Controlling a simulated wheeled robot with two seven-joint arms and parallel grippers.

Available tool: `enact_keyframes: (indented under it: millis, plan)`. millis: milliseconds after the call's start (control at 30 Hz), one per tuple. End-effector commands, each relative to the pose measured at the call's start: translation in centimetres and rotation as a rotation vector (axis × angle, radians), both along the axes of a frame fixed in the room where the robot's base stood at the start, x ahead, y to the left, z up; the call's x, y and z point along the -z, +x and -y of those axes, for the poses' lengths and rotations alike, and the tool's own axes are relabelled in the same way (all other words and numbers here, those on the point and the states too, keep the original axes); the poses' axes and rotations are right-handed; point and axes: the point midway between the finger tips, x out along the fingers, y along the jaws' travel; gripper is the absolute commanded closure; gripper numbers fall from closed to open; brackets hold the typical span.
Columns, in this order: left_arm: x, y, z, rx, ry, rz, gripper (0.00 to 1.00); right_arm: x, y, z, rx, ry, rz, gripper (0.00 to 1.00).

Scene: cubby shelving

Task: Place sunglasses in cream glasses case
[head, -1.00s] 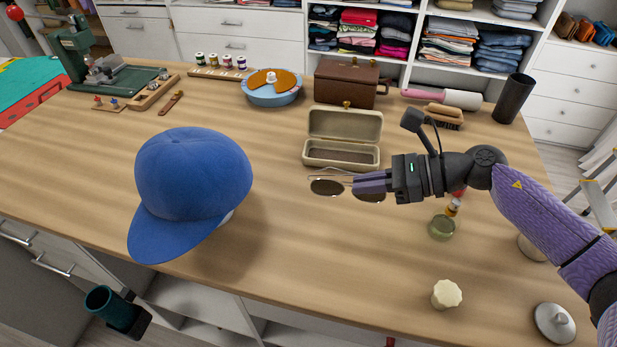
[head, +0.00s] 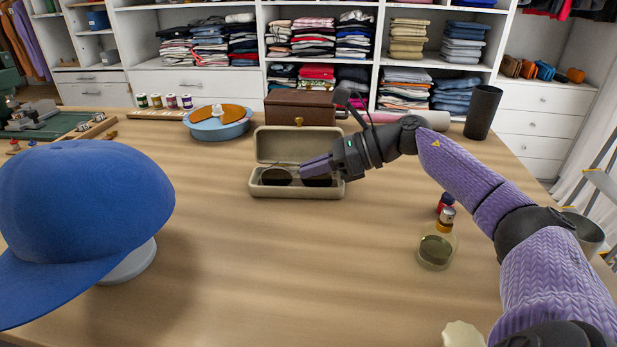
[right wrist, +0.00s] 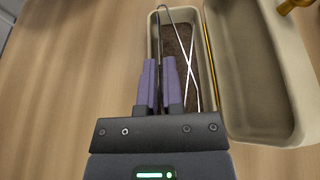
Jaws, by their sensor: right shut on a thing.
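The cream glasses case (head: 270,191) stands open on the table, its lid (head: 272,146) raised at the back. In the right wrist view, the lid (right wrist: 250,75) is at right and the brown-lined base (right wrist: 180,38) is under the fingers. My right gripper (head: 304,169) is shut on the sunglasses (head: 276,177). Their dark lenses show within the case's opening in the head view; I cannot tell whether they touch its floor. In the right wrist view, my gripper (right wrist: 160,75) hides the lenses, and thin metal temples (right wrist: 191,65) show. My left gripper is out of view.
A blue cap (head: 80,205) on a stand fills the left front. A brown box (head: 300,108) is behind the case. A glass bottle (head: 437,248) stands at right, and a dark cylinder (head: 483,112) at back right. The table's middle front is clear.

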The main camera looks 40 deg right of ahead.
Motion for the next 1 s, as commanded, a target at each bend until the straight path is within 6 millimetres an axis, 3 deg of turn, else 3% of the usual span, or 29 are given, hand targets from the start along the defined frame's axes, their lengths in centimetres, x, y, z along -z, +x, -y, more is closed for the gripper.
enact_keyframes:
  millis: [300, 333, 400, 500, 800, 1000]
  plan:
    - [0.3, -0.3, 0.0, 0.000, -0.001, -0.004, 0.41, 0.7, 0.0, 0.0, 0.001, -0.002, 0.000, 1.00]
    - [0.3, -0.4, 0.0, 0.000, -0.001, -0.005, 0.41, 0.6, 0.0, 0.0, 0.001, -0.001, 0.001, 0.88]
    - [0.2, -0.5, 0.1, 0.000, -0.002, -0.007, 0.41, 0.6, 0.0, 0.0, 0.001, -0.001, 0.001, 0.73]
    - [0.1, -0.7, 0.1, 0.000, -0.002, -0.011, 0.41, 0.5, 0.0, 0.0, 0.001, -0.001, 0.001, 0.57]
    - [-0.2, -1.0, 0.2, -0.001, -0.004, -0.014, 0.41, 0.1, -0.1, 0.2, 0.001, -0.002, 0.000, 0.57]
    - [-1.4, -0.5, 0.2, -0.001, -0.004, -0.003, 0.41, -1.3, -2.3, 2.2, 0.004, -0.002, -0.003, 0.57]
